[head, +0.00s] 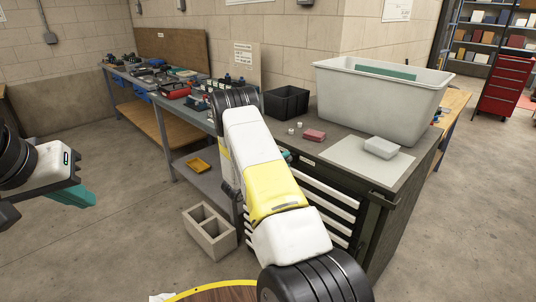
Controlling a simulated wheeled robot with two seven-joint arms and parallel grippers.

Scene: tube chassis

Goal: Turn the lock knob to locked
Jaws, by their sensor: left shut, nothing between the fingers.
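No lock knob can be made out in the head view. A dark tool cabinet (372,232) with white drawer fronts stands at the centre right, and my right arm covers much of its front left side. My left gripper (76,196), with teal fingers, is at the left edge over open floor. It is shut and empty, well apart from the cabinet. My right arm rises through the middle and bends down behind itself. Its gripper is hidden, and a small teal patch beside the arm at the cabinet's top edge is too small to identify.
On the cabinet stand a large grey bin (375,98), a black bin (287,102), a pink block (315,135) and a light grey block (381,147). A workbench (130,78) with tools runs along the wall. A concrete block (208,231) stands on the floor. Floor at left is clear.

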